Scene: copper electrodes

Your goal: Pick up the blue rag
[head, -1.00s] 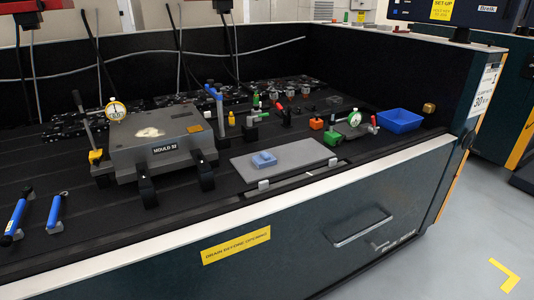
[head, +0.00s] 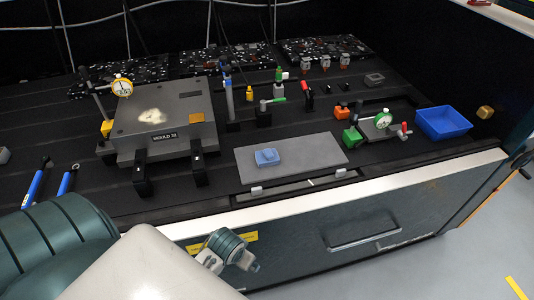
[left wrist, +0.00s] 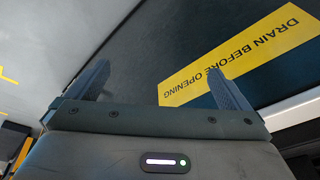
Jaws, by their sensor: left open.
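The blue rag (head: 267,157) lies folded on a flat grey plate (head: 310,153) on the black work surface, in the middle of the head view. My left gripper (left wrist: 160,85) shows in the left wrist view with its two fingers apart and nothing between them. It is in front of the cabinet's front panel, by the yellow "Drain before opening" label (left wrist: 240,55). In the head view my left arm comes in at the bottom left, below and nearer than the rag. My right gripper is not in view.
A grey mould block (head: 165,125) with clamps stands left of the plate. Two blue-handled tools (head: 66,182) lie at the left. The pale front edge (head: 400,172) and a handle (head: 362,228) are in front.

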